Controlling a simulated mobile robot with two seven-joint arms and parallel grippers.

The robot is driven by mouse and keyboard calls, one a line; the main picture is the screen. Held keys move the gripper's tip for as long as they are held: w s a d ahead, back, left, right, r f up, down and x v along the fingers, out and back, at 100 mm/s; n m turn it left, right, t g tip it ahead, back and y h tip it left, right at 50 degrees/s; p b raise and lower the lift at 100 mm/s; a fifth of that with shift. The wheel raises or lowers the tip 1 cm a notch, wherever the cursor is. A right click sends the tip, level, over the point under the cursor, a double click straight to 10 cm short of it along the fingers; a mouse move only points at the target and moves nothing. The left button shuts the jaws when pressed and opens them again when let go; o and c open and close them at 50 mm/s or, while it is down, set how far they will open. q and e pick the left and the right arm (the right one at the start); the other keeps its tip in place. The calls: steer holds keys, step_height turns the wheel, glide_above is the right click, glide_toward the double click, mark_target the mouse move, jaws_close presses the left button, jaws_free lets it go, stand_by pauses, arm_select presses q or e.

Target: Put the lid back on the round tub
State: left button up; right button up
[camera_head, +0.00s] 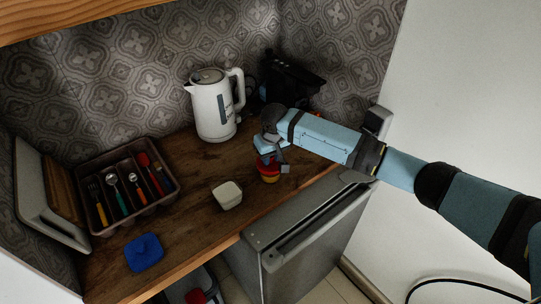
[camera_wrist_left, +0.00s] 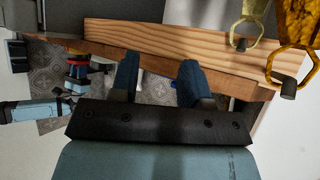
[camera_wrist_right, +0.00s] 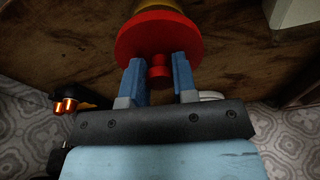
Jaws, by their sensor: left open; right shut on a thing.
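The round tub (camera_head: 269,179) is yellow and stands on the wooden counter below my right gripper (camera_head: 273,160). The round red lid (camera_head: 265,168) is over the tub's top. In the right wrist view, the fingers of my right gripper are shut on the knob of the red lid (camera_wrist_right: 150,36), and part of the yellow tub (camera_wrist_right: 158,6) shows beyond it. I cannot tell whether the lid is fully seated or slightly above the rim. My left gripper (camera_wrist_left: 158,70) is open and empty in its wrist view, and out of the head view.
A pale square tub (camera_head: 227,196) stands left of the round tub. A blue lid (camera_head: 145,252) lies near the front edge. A cutlery tray (camera_head: 92,168), white kettle (camera_head: 212,112) and black appliance (camera_head: 290,80) stand behind. Counter between the tray and pale tub is clear.

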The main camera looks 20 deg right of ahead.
steer(key=shift+p, duration=0.5)
stand_by(0.3)
steer(key=o, duration=1.5)
steer(key=shift+c, duration=0.2)
